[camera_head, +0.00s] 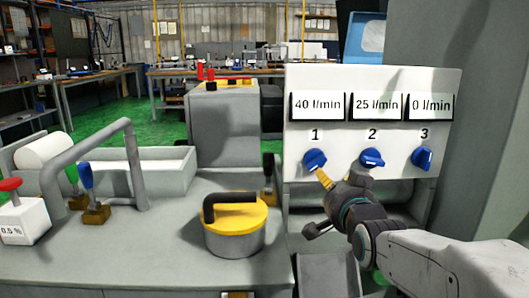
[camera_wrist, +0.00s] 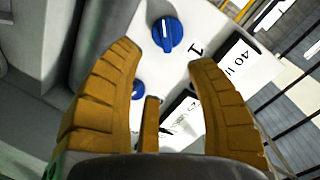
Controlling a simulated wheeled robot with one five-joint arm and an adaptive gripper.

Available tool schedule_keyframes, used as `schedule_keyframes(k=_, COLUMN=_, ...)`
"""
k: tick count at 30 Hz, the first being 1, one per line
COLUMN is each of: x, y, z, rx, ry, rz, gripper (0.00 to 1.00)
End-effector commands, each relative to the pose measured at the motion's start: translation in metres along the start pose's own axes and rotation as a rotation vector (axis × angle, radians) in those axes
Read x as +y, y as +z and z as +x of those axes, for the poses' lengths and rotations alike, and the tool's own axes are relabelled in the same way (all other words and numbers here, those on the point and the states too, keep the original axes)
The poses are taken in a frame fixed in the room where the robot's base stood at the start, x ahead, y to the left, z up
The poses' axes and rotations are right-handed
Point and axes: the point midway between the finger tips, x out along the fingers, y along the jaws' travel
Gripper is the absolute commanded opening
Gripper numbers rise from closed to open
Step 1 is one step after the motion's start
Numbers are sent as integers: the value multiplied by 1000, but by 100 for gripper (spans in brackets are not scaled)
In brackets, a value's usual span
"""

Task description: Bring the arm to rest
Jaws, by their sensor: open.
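My gripper (camera_head: 324,178) is in front of the white panel (camera_head: 300,80), just below blue knob 1 (camera_head: 315,159). Its yellow fingers are spread and empty in the wrist view (camera_wrist: 163,62). There, knob 1 (camera_wrist: 167,34) shows just past the fingertips, with nothing held; I cannot tell whether a finger touches it. Knob 2 (camera_head: 372,158) and knob 3 (camera_head: 422,157) are to the right. The displays read 40 l/min (camera_head: 317,106), 25 l/min (camera_head: 376,106) and 0 l/min (camera_head: 430,106). My arm reaches in from the lower right.
A yellow-lidded grey pot (camera_head: 236,225) with a black handle stands left of my gripper. Further left are a grey bar handle (camera_head: 135,165), a blue-topped lever (camera_head: 88,185) and a red-topped lever (camera_head: 12,186). A grey wall (camera_head: 490,110) stands right of the panel.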

Motion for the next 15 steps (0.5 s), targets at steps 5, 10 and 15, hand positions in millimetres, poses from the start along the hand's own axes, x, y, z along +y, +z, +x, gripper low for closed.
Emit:
schedule_keyframes(k=5, x=-22, y=-22, z=-36, rx=-117, ry=102, rz=-109, gripper=50)
schedule_keyframes(k=10, x=-29, y=-30, z=-71, rx=-242, ry=189, rz=-213, gripper=50)
schedule_keyframes(k=15, x=-37, y=-38, z=-111, rx=-376, ry=263, rz=-315, gripper=50)
